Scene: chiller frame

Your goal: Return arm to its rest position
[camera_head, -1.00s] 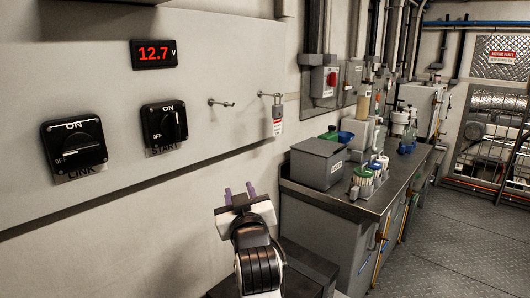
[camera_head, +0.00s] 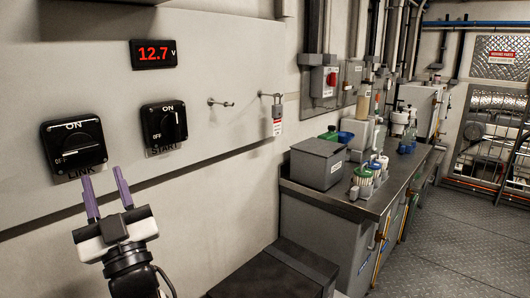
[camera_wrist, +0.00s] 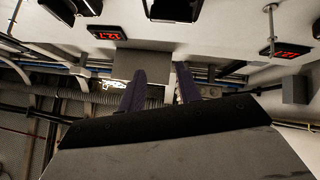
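My gripper (camera_head: 106,193) is in the lower left of the head view, in front of the wall panel and below the LINK switch. Its two purple fingers point up, stand apart and have nothing between them. The fingers also show in the wrist view (camera_wrist: 160,88), spread apart and empty. The black LINK rotary switch (camera_head: 74,145) and the START rotary switch (camera_head: 164,125) are on the panel. The red display (camera_head: 153,53) above them reads 12.7 V. A lock with a red-and-white tag (camera_head: 277,118) hangs on a right-hand hook.
A metal bench (camera_head: 365,203) stands at the right with a grey bin (camera_head: 318,163), a tube rack and bottles on it. A dark box (camera_head: 275,272) is low at bottom centre. The floor at right is open.

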